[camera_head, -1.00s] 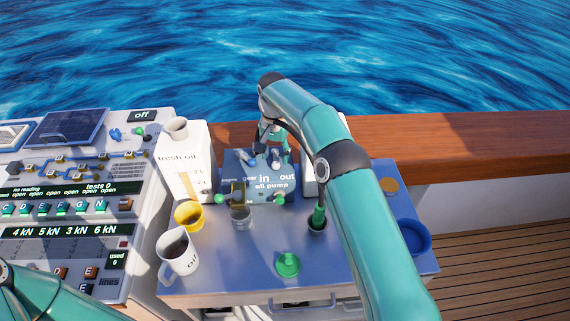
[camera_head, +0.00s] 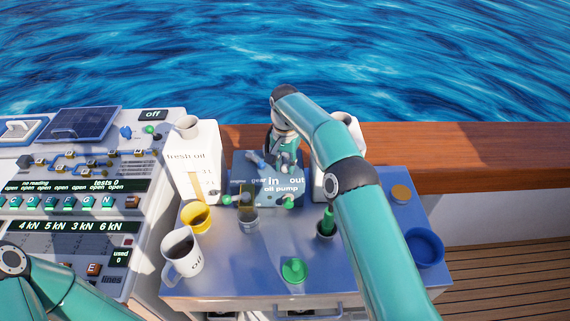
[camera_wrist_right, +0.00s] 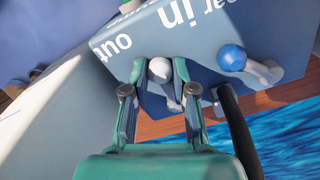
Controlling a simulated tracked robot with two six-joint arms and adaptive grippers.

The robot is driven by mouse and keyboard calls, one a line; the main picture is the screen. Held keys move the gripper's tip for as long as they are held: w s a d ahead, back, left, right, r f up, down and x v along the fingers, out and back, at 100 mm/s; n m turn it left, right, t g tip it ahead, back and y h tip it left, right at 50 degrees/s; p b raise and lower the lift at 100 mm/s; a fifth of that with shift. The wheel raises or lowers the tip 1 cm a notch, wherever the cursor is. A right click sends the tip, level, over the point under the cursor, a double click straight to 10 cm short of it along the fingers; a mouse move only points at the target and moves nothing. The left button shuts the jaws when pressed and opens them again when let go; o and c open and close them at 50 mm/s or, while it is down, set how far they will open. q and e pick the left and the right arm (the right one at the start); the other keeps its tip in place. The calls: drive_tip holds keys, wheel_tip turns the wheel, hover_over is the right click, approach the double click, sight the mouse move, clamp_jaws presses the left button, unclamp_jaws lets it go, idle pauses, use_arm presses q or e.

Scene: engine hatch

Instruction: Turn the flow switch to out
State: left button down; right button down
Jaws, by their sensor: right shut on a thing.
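The oil pump (camera_head: 240,187) is a blue-grey box with the words "in" and "out" on its front and "gear" to the left. My right gripper (camera_head: 286,163) is over its top, behind these words. In the right wrist view, my right gripper (camera_wrist_right: 158,92) has its fingers on either side of the flow switch, a short lever with a pale round knob (camera_wrist_right: 160,70), and is shut on it. The knob stands between the words "in" and "out". A blue-knobbed lever (camera_wrist_right: 232,58) is beside it. My left gripper is out of view.
A fresh oil canister (camera_head: 193,160) stands left of the pump and another white canister (camera_head: 345,119) right, partly behind my arm. A yellow cup (camera_head: 195,217), an oil mug (camera_head: 183,256), a green-handled tool (camera_head: 327,222) and a blue ring (camera_head: 425,247) are on the table.

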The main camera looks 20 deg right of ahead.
sight(297, 166)
drive_tip(key=shift+d, duration=0.1)
idle(0.7)
drive_tip(key=shift+d+r+n+p, duration=0.1)
drive_tip(key=shift+d+n+p, duration=0.15)
drive_tip(key=shift+n, duration=0.35)
drive_tip(key=shift+d+r+n+p, duration=0.1)
drive_tip(key=shift+d+n+p, duration=0.55)
drive_tip(key=shift+n, duration=0.45)
drive_tip(key=shift+d+n+p, duration=0.45)
drive_tip(key=shift+n+p, duration=0.2)
drive_tip(key=shift+n, duration=0.45)
drive_tip(key=shift+w+d+n+p, duration=0.25)
drive_tip(key=shift+d+n, duration=0.25)
drive_tip(key=shift+n, duration=0.6)
